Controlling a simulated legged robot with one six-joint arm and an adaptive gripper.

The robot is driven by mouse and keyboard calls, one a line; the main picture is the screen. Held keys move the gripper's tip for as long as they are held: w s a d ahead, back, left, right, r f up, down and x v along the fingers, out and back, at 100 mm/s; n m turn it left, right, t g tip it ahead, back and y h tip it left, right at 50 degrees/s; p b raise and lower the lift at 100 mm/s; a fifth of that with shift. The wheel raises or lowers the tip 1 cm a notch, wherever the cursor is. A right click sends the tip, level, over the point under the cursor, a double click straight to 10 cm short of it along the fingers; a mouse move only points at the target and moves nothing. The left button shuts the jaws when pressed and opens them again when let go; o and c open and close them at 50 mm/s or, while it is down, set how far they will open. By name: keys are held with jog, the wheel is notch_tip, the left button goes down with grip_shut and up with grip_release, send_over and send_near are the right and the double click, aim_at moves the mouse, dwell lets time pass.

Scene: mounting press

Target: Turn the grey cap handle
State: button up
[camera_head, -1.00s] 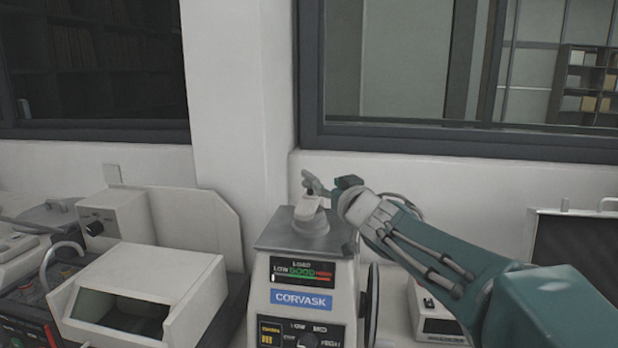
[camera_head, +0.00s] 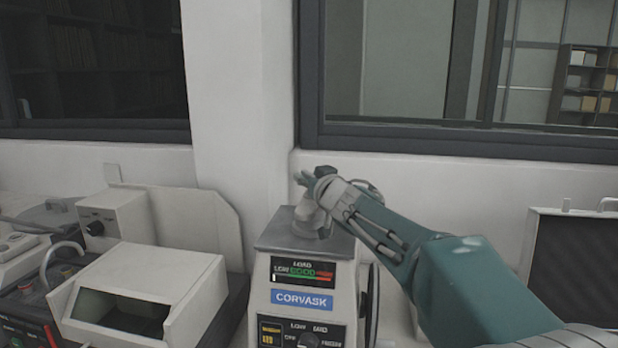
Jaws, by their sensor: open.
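The mounting press, labelled CORVASK (camera_head: 302,299), stands upright in the lower middle, with a grey top plate. The round grey cap (camera_head: 304,229) sits on that plate, and its upper part and handle are largely covered by my gripper. My gripper (camera_head: 308,181) is open at the top of the cap, with its wrist to the right. Whether the fingers touch the handle, or lie on both sides of it, I cannot tell.
A white box-shaped machine (camera_head: 140,290) with a dark opening stands left of the press. A dark panel in a pale frame (camera_head: 576,262) stands at the right. The wall and window frame (camera_head: 450,142) lie close behind the press.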

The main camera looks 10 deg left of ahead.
grip_shut()
jog(key=shift+n+g+y, duration=0.5)
jog(key=shift+y, duration=0.2)
jog(key=n+g+y, duration=0.3)
jog(key=g, duration=0.1)
jog(key=shift+n+y, duration=0.4)
jog(key=n+g+y, duration=0.1)
jog(key=n+g, duration=0.1)
jog(key=g, duration=0.2)
jog(key=n+g+y, duration=0.1)
jog(key=n+g, duration=0.2)
jog(key=g, duration=0.1)
jog(key=shift+s+a+n+g+y, duration=0.1)
jog(key=shift+s+n+g+y, duration=0.1)
jog(key=shift+n+g+y, duration=0.15)
jog(key=shift+g, duration=0.45)
grip_release()
